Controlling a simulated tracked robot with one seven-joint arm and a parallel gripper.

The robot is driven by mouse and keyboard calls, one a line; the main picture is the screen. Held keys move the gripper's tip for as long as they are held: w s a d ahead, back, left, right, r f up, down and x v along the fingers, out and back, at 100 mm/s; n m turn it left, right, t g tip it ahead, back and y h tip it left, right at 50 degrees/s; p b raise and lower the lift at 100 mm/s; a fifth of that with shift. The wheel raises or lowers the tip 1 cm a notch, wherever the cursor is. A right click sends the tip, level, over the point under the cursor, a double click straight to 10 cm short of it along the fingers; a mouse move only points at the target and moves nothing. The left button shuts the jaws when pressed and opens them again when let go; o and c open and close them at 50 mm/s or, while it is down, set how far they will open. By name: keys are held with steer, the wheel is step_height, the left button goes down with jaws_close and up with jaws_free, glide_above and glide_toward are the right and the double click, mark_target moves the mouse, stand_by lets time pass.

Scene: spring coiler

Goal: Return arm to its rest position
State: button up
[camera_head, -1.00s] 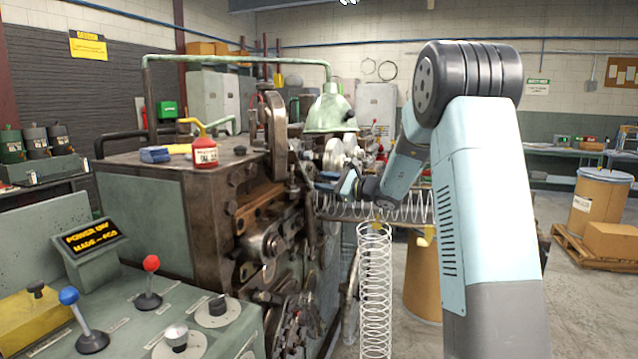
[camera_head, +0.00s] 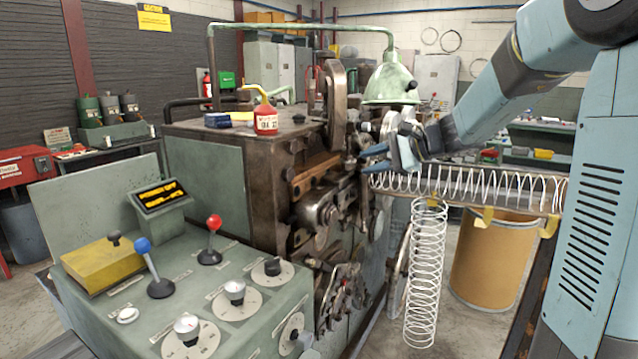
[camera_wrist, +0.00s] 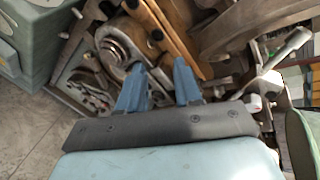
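My gripper (camera_head: 366,160) is at the front of the coiling machine (camera_head: 220,170), with my arm reaching in from the right. In the wrist view its two blue fingers (camera_wrist: 158,80) stand apart with nothing between them, so it is open and empty. The fingers point at the machine's rollers and brown bars; I cannot tell whether they touch anything. A long coiled spring (camera_head: 470,186) lies along the rail just below and right of my gripper. Another spring (camera_head: 425,270) hangs down from the rail.
The control console (camera_head: 200,290) with red and blue levers stands at front left. A green lamp shade (camera_head: 392,82) hangs just above my gripper. A red oil can (camera_head: 265,118) stands on the machine. A brown drum (camera_head: 490,265) stands under the rail.

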steer(key=s+d+f+n+g+h, duration=0.15)
steer(key=s+n+h, duration=0.4)
steer(key=s, duration=1.25)
steer(key=s+d+f+n+t+h, duration=0.1)
steer(key=s+d+f+n+h, duration=0.1)
steer(key=s+d+n+h, duration=0.3)
steer(key=s+d+h, duration=0.1)
steer(key=s+d, duration=0.3)
steer(key=s, duration=0.4)
steer(key=shift+f, duration=0.3)
steer(key=shift+n, duration=0.25)
steer(key=shift+o, duration=0.8)
